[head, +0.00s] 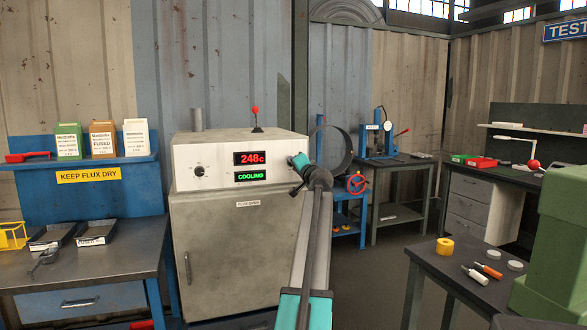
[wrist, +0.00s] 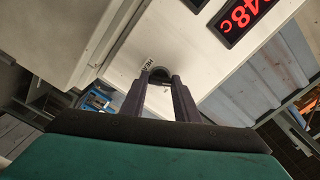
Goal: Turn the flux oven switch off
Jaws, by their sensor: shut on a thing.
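The flux oven (head: 236,240) is a grey-white cabinet with a closed door. Its upper panel shows a red "248c" display (head: 249,158) and a green "COOLING" display (head: 251,176). My gripper (head: 298,164) is at the right end of this panel and hides the switch there in the head view. In the wrist view, the fingers of my gripper (wrist: 160,85) are shut on a dark round switch (wrist: 159,73) beside lettering that seems to read "HEAT". The red display (wrist: 240,18) also shows there, partly cut off. The switch's exact setting cannot be told.
A black dial (head: 199,171) is on the panel's left, and a red-tipped lever (head: 256,114) stands on top. A blue bench (head: 95,255) with trays is at left. A dark table (head: 450,270) with a green box (head: 556,245) is at right. Floor between oven and table is clear.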

